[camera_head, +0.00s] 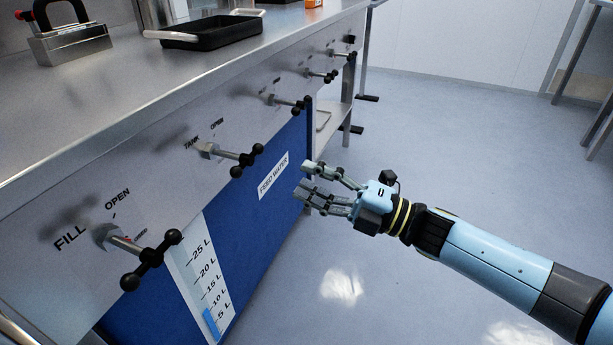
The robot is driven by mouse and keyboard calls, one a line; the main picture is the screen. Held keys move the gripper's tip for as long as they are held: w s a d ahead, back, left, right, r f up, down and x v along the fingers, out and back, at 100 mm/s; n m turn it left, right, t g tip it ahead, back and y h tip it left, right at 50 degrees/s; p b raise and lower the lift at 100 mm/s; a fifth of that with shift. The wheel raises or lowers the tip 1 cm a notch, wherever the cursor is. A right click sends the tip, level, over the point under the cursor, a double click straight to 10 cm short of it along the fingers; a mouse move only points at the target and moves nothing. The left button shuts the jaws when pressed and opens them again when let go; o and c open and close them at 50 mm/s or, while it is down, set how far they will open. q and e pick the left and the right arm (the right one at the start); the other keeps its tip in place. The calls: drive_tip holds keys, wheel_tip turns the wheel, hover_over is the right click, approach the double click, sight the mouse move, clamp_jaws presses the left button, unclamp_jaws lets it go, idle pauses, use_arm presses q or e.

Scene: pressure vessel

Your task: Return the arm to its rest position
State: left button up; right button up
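My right arm comes in from the lower right, light blue with dark joints. My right gripper (306,179) is open and empty, with a gap between its two fingers. It points left, in front of the blue tank panel (263,245) near the "FEED WATER" label (273,176). It appears apart from the panel and the valve handles, though the exact distance is hard to tell. My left gripper is not in view.
A steel counter (150,85) carries a black tray (212,31) and a metal block with a red-and-black handle (68,40). Its front has a FILL valve (150,257), a TANK valve (245,160) and several more handles jutting out.

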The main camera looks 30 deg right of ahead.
drive_tip(key=s+d+f+m+g+h+p, duration=0.3)
drive_tip(key=s+f+m+h, duration=0.45)
drive_tip(key=f, duration=0.55)
drive_tip(key=s+d+f+m+g+h+p, duration=0.2)
drive_tip(key=s+d+f+m+h+p, duration=0.15)
drive_tip(key=s+f+m, duration=0.65)
drive_tip(key=s+f+m+g+h, duration=0.1)
drive_tip(key=s+f+m+g, duration=0.3)
drive_tip(key=s, duration=1.1)
drive_tip(key=s+f+m+g+h, duration=0.1)
drive_tip(key=s+f+m+g, duration=0.3)
drive_tip(key=s+f, duration=0.6)
drive_tip(key=s+g, duration=0.2)
drive_tip(key=s, duration=0.2)
drive_tip(key=shift+s+g+h, duration=0.3)
drive_tip(key=shift+s, duration=0.1)
drive_tip(key=shift+o, duration=0.3)
drive_tip(key=shift+w, duration=0.15)
